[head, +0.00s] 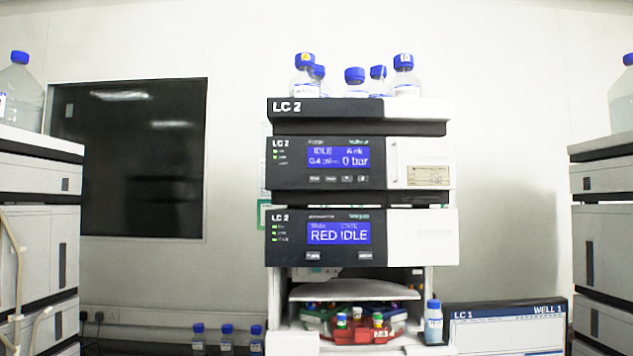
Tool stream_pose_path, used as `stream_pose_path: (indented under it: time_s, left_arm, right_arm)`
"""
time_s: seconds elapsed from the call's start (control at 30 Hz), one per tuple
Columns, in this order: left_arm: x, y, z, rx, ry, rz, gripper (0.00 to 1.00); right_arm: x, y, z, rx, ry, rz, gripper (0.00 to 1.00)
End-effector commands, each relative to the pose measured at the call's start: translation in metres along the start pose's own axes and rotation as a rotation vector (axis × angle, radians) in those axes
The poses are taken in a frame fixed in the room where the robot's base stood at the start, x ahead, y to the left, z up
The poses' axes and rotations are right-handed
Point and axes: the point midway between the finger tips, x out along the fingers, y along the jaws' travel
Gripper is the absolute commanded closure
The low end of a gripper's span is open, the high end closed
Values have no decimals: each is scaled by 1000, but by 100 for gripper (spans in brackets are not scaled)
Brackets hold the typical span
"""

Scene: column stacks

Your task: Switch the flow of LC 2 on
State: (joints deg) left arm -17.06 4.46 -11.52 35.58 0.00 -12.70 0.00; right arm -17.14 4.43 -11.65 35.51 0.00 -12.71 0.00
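The LC 2 stack (420,222) stands upright in the middle of the head view, with "LC 2" labels on its dark panels. Its upper module has a blue display (338,157) that reads IDLE and 0 bar, with a row of small buttons (338,179) below it. The module under it has a blue display (338,233) that reads RED IDLE, with two small buttons below. An open bay at the bottom holds a red carousel (362,335) with small vials. Neither of my grippers is in view.
Several blue-capped bottles (355,82) stand on top of the stack. Other stacks flank it at left (38,200) and right (603,235). Small bottles (227,338) stand at lower left.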

Motion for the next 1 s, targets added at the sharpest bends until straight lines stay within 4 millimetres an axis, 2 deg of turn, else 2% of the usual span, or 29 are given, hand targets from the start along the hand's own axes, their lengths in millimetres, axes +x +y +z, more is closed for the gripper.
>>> stream_pose_path:
  time_s: [0.1,0.3,0.7,1.0]
  left_arm:
    - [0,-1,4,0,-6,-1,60]
    - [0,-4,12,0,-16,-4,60]
    - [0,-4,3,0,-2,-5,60]
    - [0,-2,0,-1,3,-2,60]
  right_arm:
    - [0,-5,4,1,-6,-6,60]
    - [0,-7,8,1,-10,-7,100]
    - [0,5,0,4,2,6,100]
    - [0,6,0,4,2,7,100]
